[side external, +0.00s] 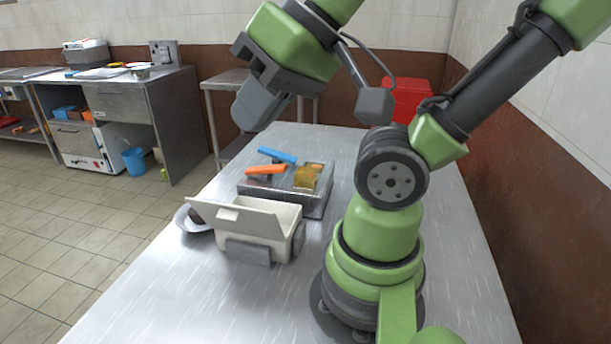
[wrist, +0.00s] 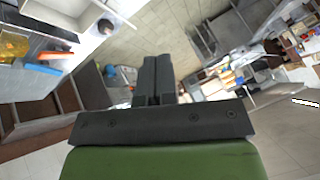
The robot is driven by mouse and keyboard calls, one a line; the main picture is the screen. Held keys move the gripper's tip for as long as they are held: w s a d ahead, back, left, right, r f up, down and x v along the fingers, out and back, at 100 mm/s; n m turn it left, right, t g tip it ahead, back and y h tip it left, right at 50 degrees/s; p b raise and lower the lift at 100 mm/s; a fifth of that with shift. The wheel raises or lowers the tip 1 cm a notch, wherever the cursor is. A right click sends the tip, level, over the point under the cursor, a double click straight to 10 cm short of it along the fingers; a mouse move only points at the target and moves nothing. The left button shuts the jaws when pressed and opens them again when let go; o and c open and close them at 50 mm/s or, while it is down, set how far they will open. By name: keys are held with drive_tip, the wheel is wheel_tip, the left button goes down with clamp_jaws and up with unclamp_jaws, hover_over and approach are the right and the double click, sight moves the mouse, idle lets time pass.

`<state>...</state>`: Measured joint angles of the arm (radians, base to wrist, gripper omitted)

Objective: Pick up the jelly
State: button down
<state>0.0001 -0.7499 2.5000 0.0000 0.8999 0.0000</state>
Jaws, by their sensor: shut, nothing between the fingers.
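The jelly (side external: 307,178) looks like an amber, see-through block on the right part of a low metal tray (side external: 313,205) on the steel table. In the wrist view the jelly (wrist: 14,46) shows at the far left edge, partly cut off. My gripper (side external: 243,117) is in the air above and to the left of the tray, well apart from the jelly. In the wrist view my gripper (wrist: 153,62) has its two dark fingers together, with nothing between them.
An orange-handled item (side external: 266,169) and a blue one (side external: 278,156) lie on the tray beside the jelly. A white open-lidded container (side external: 260,215) stands in front, with a bowl (side external: 187,220) at its left. The table's near left surface is clear. A red box (side external: 412,98) is behind.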

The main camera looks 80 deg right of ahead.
drive_tip(key=shift+c, duration=2.2)
unclamp_jaws()
drive_tip(key=w+d+f+m+g+h, duration=0.15)
drive_tip(key=w+d+m, duration=0.25)
drive_tip(key=d+m, duration=0.5)
drive_tip(key=w+d+f+m+g+h, duration=0.1)
drive_tip(key=w+d+f+m+g, duration=0.2)
drive_tip(key=d+m, duration=0.55)
drive_tip(key=s+d+f+m+g, duration=0.1)
drive_tip(key=d+f+m, duration=0.2)
drive_tip(key=m, duration=0.1)
drive_tip(key=s+d+f+m, duration=0.1)
drive_tip(key=d+f+m, duration=0.2)
drive_tip(key=d+m, duration=0.1)
drive_tip(key=s+d+f+m+g+y, duration=0.1)
drive_tip(key=s+d+f+m, duration=0.1)
drive_tip(key=m, duration=0.4)
drive_tip(key=shift+d+f+g, duration=0.35)
drive_tip(key=shift+d+f, duration=0.4)
drive_tip(key=shift+d, duration=0.1)
hover_over(305, 170)
drive_tip(key=shift+m, duration=0.25)
drive_tip(key=f, duration=0.4)
drive_tip(key=shift+w+a+f, duration=0.1)
drive_tip(key=shift+a+f, duration=0.1)
drive_tip(key=shift+a, duration=0.1)
drive_tip(key=shift+d+f, duration=0.2)
drive_tip(key=shift+f, duration=2.75)
